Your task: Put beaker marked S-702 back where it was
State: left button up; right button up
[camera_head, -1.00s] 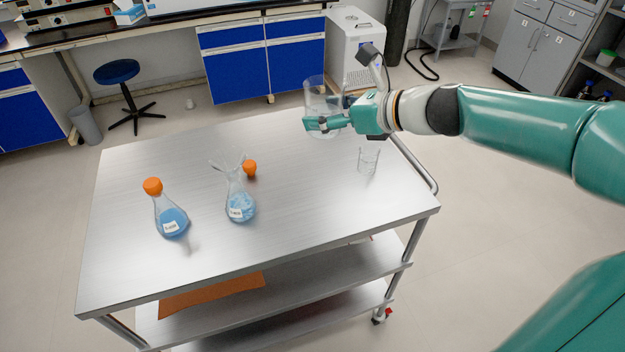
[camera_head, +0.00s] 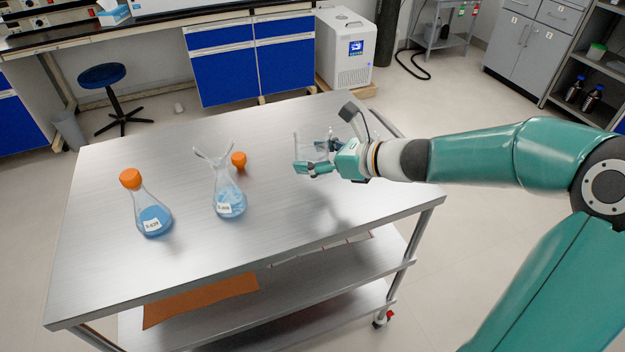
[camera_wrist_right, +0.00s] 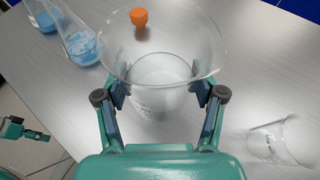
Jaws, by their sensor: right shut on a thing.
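My right gripper (camera_head: 322,168) is shut on a large clear glass beaker (camera_head: 307,148), which looks upright. In the right wrist view the beaker (camera_wrist_right: 160,62) sits between the two fingers of the right gripper (camera_wrist_right: 162,95). Faint marking shows on its wall, too small to read. Whether its base touches the table is unclear. A smaller clear beaker (camera_wrist_right: 278,142) is at the right of the wrist view, apart from the gripper; I cannot make it out in the head view. A teal gripper, likely my left (camera_wrist_right: 22,132), shows small at the wrist view's left edge.
The table's front middle is clear.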

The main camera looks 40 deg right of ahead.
jog(key=shift+f+b, duration=0.85)
jog(key=shift+f, duration=1.45)
jog(key=o, duration=1.4)
jog(key=shift+r, duration=0.1)
jog(key=shift+s+d, duration=0.1)
jog(key=shift+s, duration=0.05)
jog(key=p+v, duration=0.1)
jog(key=v, duration=1)
jog(key=shift+s+d+r+p, duration=0.1)
jog(key=shift+s+r+p, duration=0.05)
jog(key=shift+s+p, duration=0.2)
